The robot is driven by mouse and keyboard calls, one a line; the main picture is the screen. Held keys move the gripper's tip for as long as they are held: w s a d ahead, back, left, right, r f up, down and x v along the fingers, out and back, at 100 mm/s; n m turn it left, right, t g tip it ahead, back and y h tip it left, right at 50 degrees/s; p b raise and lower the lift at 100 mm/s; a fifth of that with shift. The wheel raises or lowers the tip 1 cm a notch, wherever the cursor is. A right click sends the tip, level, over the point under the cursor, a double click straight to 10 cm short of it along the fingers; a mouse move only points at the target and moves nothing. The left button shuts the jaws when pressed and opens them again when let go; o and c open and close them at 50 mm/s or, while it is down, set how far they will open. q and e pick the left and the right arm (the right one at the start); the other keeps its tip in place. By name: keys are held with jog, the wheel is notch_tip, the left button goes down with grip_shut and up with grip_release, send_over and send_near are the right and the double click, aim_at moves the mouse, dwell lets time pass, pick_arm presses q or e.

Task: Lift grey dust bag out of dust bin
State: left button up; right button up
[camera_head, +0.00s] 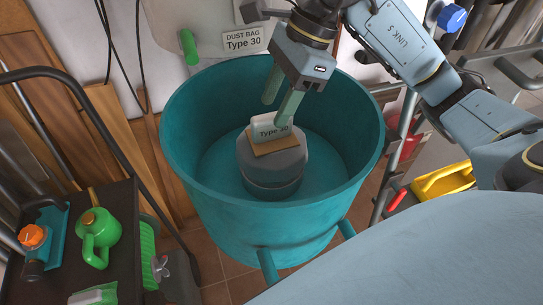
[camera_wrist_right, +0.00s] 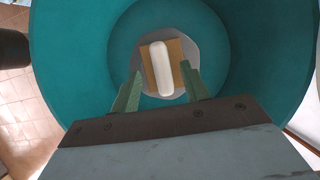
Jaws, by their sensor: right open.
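The grey dust bag (camera_head: 272,170) stands on the floor of the teal dust bin (camera_head: 222,228). A brown square plate and a white handle marked "Type 30" (camera_head: 270,128) are on its top. My right gripper (camera_head: 280,100) is inside the bin's mouth, above the bag, with its green fingers pointing down. In the right wrist view the open fingers (camera_wrist_right: 158,90) are spread to either side of the white handle (camera_wrist_right: 160,68), apart from it, with nothing held. The bag's grey top (camera_wrist_right: 147,88) shows around the brown plate. My left gripper is not in view.
A dark cart (camera_head: 110,200) with a green oil can (camera_head: 97,236) and an orange-capped tool stands left of the bin. A yellow container (camera_head: 442,181) and a metal rack are on the right. A "Dust bag Type 30" sign (camera_head: 243,41) is on the wall behind.

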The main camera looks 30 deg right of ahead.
aim_at(273, 114)
jog(key=shift+p+x, duration=0.3)
jog(key=shift+x, duration=2.4)
jog(key=shift+d, duration=0.15)
grip_shut()
